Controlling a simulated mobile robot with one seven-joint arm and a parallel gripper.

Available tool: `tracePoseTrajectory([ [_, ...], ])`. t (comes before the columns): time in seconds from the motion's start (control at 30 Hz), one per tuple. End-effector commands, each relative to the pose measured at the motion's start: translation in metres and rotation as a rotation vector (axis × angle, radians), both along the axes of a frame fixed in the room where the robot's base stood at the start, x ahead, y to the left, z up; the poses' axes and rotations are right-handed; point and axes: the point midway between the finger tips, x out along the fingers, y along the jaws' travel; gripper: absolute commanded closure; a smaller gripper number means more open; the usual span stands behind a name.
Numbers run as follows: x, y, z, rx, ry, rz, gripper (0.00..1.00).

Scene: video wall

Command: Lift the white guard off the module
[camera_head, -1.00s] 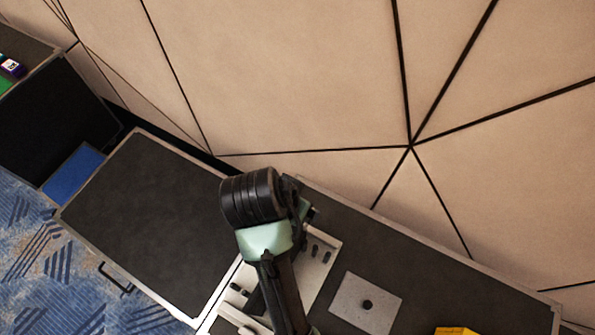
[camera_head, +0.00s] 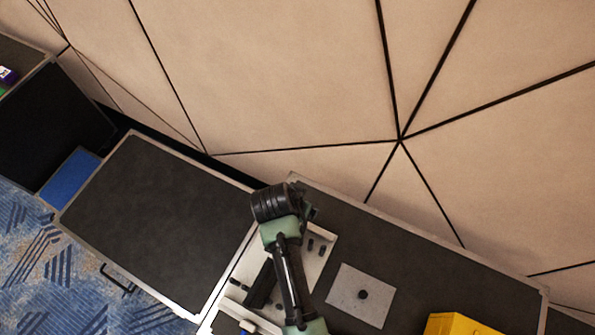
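I cannot pick out the white guard or the module with certainty. A shallow white tray-like piece (camera_head: 327,240) lies on the dark case top, with small dark parts in it, partly hidden behind my arm. A pale grey square plate (camera_head: 345,282) with a dark round hole lies flat to its right. My arm, black and pale green, crosses the front of the white piece. Its fingers do not show, so neither their opening nor any contact can be seen.
A dark metal-edged case top (camera_head: 155,215) lies clear at left. A yellow object (camera_head: 455,325) sits at the lower right. The right case top (camera_head: 430,262) has free room behind the plate. A beige panelled wall (camera_head: 280,80) rises close behind. A blue panel (camera_head: 70,177) stands far left.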

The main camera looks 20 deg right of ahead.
Motion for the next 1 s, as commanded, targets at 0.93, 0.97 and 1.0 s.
tracePoseTrajectory([
  [0.93, 0.0021, -0.0026, -0.0088, 0.001, -0.001, 0.000, 1.00],
  [0.97, 0.0021, -0.0026, -0.0088, 0.001, -0.001, 0.000, 1.00],
  [1.0, 0.0021, -0.0026, -0.0088, 0.001, -0.001, 0.000, 1.00],
])
